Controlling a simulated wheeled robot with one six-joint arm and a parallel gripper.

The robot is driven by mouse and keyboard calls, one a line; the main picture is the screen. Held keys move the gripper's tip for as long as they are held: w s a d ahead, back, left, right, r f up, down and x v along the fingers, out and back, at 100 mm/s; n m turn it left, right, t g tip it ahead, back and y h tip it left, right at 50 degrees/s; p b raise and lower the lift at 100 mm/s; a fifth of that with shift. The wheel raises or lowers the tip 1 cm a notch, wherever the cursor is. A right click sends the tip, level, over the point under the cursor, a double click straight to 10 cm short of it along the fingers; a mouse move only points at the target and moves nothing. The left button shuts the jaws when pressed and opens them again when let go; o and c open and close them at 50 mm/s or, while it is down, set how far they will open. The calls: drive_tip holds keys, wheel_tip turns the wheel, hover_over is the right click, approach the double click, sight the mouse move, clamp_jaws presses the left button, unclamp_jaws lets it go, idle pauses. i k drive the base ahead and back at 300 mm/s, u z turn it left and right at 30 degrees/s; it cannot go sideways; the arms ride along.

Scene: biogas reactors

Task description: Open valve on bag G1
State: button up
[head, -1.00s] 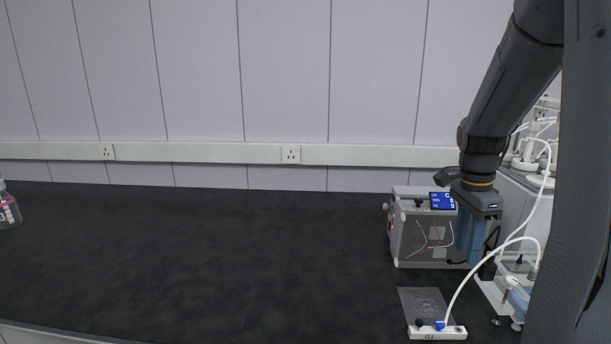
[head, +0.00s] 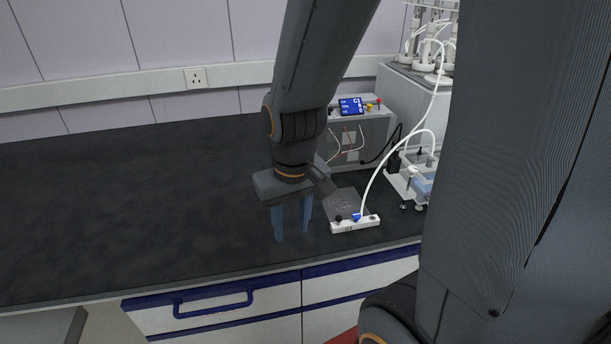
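Bag G1 (head: 346,203) is a flat, clear grey bag lying on the dark bench near its front edge. Its white bar (head: 352,226), marked G1, runs along the near side. A small blue valve (head: 357,217) sits on the bar, with a white tube (head: 381,170) rising from it to the right. A black knob (head: 338,218) sits at the bar's left end. My gripper (head: 292,232) points down just left of the bar, apart from it. Its two blue fingers are spread with nothing visible between them.
A grey analyser box (head: 350,107) with a blue display stands behind the bag. A white and blue device (head: 421,187) and the reactor bottles (head: 426,62) stand to the right. The bench (head: 130,210) is clear on the left. Drawers (head: 215,308) lie below its front edge.

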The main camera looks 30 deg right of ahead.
sight(356, 216)
drive_tip(key=k, duration=1)
drive_tip(key=u, duration=0.65)
drive_tip(key=i, duration=0.8)
drive_tip(key=z, duration=1.7)
